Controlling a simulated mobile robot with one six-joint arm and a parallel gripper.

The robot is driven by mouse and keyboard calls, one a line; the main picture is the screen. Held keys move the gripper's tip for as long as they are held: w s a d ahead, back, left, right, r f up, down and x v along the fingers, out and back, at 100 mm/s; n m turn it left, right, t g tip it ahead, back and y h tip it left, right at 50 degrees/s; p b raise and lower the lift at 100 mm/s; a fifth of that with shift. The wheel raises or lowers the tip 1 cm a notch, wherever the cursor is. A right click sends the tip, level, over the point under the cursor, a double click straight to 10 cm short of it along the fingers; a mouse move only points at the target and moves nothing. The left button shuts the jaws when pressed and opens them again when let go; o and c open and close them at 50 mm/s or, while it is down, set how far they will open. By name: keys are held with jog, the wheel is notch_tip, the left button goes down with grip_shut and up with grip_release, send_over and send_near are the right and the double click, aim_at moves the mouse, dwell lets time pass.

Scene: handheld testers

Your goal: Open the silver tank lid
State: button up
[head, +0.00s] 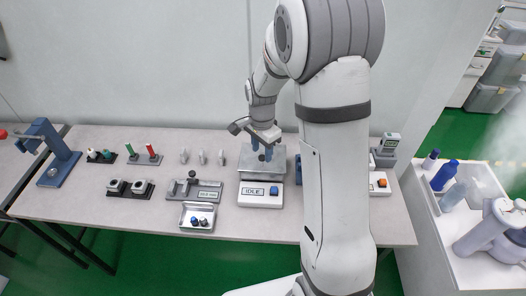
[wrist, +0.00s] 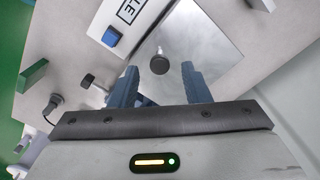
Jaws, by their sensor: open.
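The silver tank lid (head: 248,161) is a flat, square metal plate on top of a white tester labelled IDLE (head: 256,200), near the middle of the bench. In the wrist view the lid (wrist: 205,50) fills the upper middle, with a round dark knob (wrist: 159,64) on it. My gripper (head: 262,147) is above the lid. In the wrist view my gripper (wrist: 160,70) is open, and the knob shows between its two blue-grey fingers. Nothing is held. The height gap to the knob is hard to tell. The lid lies flat and looks closed.
A blue button (head: 274,190) is on the tester's front. A grey fixture (head: 194,189) and a small tray (head: 198,217) stand to its left. Another tester (head: 380,188) is at the right, partly behind my arm. The front left bench is clear.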

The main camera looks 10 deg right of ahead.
jog(key=shift+f, duration=0.8)
jog(key=shift+c, duration=0.5)
grip_shut()
